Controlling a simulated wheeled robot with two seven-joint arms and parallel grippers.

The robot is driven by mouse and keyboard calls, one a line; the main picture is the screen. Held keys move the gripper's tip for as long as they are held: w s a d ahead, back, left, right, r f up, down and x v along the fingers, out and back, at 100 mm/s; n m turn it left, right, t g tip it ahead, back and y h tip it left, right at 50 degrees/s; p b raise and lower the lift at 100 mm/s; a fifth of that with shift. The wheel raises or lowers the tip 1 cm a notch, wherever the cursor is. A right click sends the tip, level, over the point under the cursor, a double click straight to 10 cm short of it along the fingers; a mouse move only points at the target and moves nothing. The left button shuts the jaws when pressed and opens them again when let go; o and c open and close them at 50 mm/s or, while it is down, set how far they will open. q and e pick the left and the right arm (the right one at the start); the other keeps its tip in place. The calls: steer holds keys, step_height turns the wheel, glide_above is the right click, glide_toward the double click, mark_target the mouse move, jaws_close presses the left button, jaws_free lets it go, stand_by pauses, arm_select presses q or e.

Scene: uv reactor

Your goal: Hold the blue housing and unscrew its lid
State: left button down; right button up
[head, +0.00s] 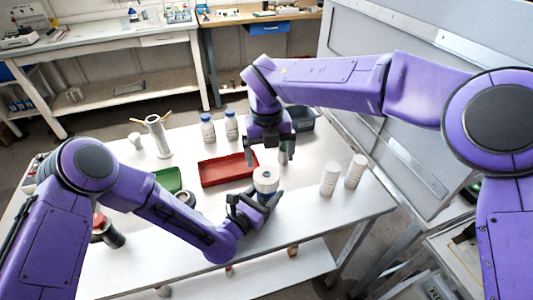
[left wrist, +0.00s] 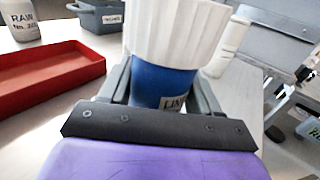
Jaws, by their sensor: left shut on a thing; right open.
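The blue housing (left wrist: 160,82) with its white ribbed lid (left wrist: 178,30) stands upright in the left wrist view, between the fingers of my left gripper (left wrist: 165,90). A label shows low on its front. In the head view the white lid (head: 265,177) is seen from above near the table's middle, and my left gripper (head: 256,207) is shut on the housing below it. Most of the blue body is hidden there. My right gripper (head: 268,155) is open and points down, behind and above the lid, apart from it as far as I can tell.
A grey bin (head: 300,118) stands at the back right. Two white cylinders (head: 342,176) stand to the right. A green tray (head: 168,180) lies left. The table's front right is clear.

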mark_target(267, 174)
steer(key=m, duration=0.6)
steer(key=shift+a, duration=0.2)
steer(key=m, duration=0.5)
steer(key=shift+a+y, duration=0.15)
steer(key=shift+y, duration=0.15)
steer(key=shift+f+m, duration=0.2)
steer(key=shift+m, duration=0.1)
step_height(267, 174, down, 8)
steer(key=shift+r, duration=0.1)
steer(key=c, duration=1)
steer(key=n, duration=0.3)
steer(key=shift+s+n, duration=0.1)
steer(key=shift+n, duration=0.3)
steer(key=shift+c, duration=0.2)
steer(key=n, duration=1.9)
steer(key=shift+r, duration=0.1)
steer(key=shift+r, duration=0.15)
steer(key=shift+r, duration=0.95)
